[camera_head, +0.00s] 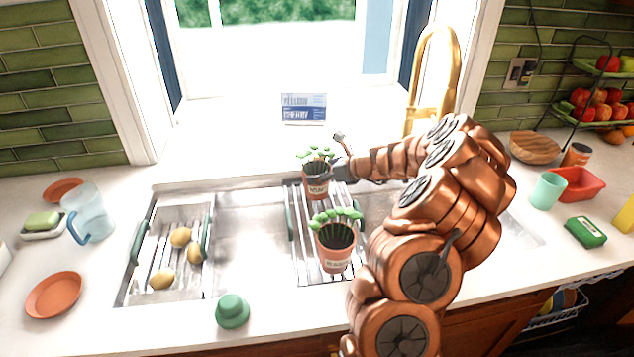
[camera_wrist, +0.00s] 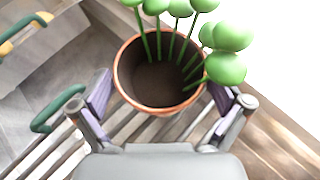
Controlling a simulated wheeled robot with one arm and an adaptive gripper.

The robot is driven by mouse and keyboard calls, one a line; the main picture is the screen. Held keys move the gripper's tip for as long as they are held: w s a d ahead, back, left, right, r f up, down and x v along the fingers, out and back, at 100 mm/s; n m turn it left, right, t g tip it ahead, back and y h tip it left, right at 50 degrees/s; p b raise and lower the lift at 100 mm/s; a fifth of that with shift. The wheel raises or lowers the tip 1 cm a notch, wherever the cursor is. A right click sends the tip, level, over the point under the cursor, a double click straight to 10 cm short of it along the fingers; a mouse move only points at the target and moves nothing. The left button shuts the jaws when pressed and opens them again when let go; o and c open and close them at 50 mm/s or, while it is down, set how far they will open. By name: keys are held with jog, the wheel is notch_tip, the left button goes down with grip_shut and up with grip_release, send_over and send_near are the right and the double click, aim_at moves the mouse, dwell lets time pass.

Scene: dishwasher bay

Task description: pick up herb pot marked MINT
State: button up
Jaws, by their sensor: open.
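Two terracotta herb pots with green seedlings stand at the sink. The far pot (camera_head: 316,190) has a small pale label that looks like MINT but is too small to read surely. The near pot (camera_head: 335,258) also has a pale label, which I cannot read. My gripper (camera_head: 338,167) is at the far pot, reaching in from the right. In the wrist view, my open gripper (camera_wrist: 162,88) has one finger on each side of the pot (camera_wrist: 150,106), just below its rim. I cannot tell whether either finger touches it. The pot's label is hidden there.
A slatted rack (camera_head: 303,250) with green handles spans the sink under the pots. A second rack (camera_head: 165,255) at the left holds several potatoes. A gold faucet (camera_head: 433,75) rises behind my arm. A blue-and-white box (camera_head: 304,107) stands on the sill.

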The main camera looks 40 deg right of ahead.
jog(key=shift+x, duration=0.9)
jog(key=shift+c, duration=0.3)
jog(key=c, duration=1.1)
jog(key=shift+c, duration=0.2)
